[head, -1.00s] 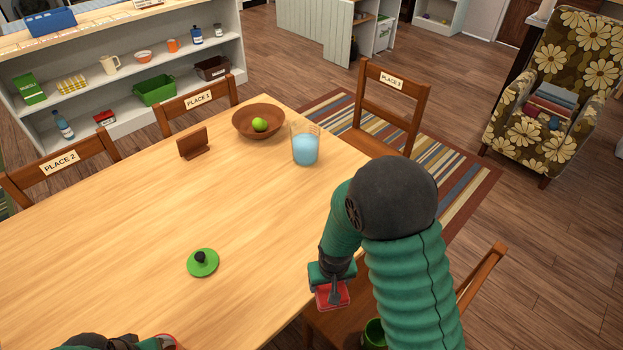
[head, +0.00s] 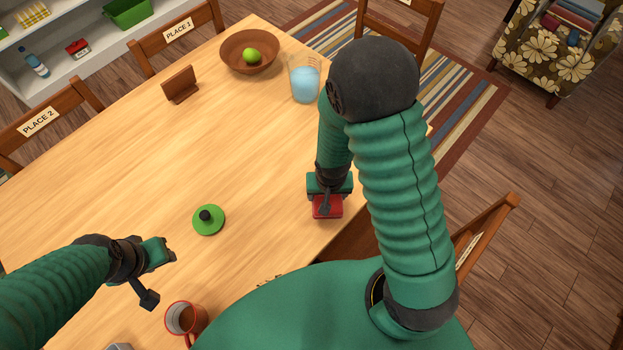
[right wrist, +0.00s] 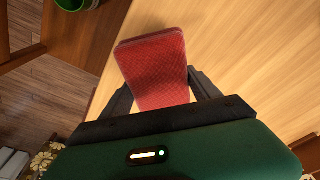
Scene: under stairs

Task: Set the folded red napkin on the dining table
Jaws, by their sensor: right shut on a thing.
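The folded red napkin (head: 327,208) is in my right gripper (head: 328,198), over the dining table (head: 150,150) near its right edge. In the right wrist view the napkin (right wrist: 153,62) lies between the two dark fingers of the gripper (right wrist: 160,95), which is shut on it. Bare wood of the table (right wrist: 240,50) shows behind and beside the napkin. I cannot tell whether the napkin touches the tabletop. My left gripper (head: 160,255) is above the table at the lower left; its fingers are not clear, and I see nothing held in it.
The table's middle is clear.

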